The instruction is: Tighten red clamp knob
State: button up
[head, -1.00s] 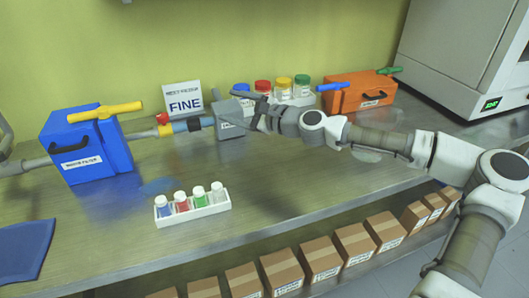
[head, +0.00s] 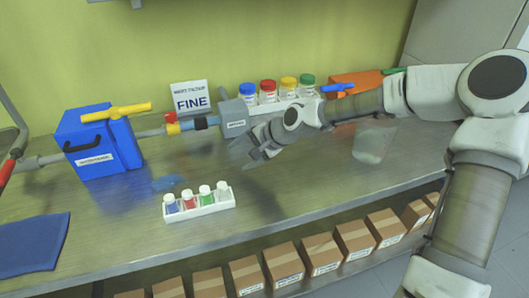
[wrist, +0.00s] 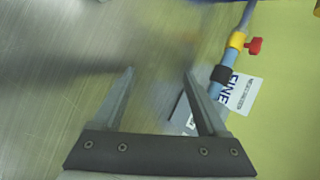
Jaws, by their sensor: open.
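The red clamp knob (head: 171,116) sits on top of the yellow clamp (head: 172,128), on the pipe between the blue filter box and the grey box. In the wrist view the red knob (wrist: 254,45) sticks out sideways from the yellow clamp (wrist: 237,40), beyond the right finger. My gripper (head: 258,146) is low over the bench in front of the grey box, right of the knob and apart from it. In the wrist view my gripper (wrist: 159,71) is open, with nothing between its two fingers.
The blue filter box (head: 97,150) with a yellow handle stands left of the clamp, the grey box (head: 234,117) right of it. A white vial rack (head: 213,206) stands on the front bench. A clear beaker (head: 373,143) stands to the right. A FINE sign (head: 190,96) is behind.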

jog(key=d+h, duration=0.1)
jog(key=s+d+n+h, duration=0.1)
jog(key=d, duration=0.1)
jog(key=shift+r+n+p, duration=0.15)
jog(key=shift+n+p, duration=0.15)
jog(key=shift+p, duration=0.05)
jog(key=shift+s+d+r+n+h, duration=0.15)
jog(key=shift+d+n+h, duration=0.1)
jog(key=shift+d, duration=0.25)
jog(key=shift+s+d+n+h, duration=0.15)
jog(key=shift+d+h, duration=0.1)
jog(key=shift+d, duration=0.2)
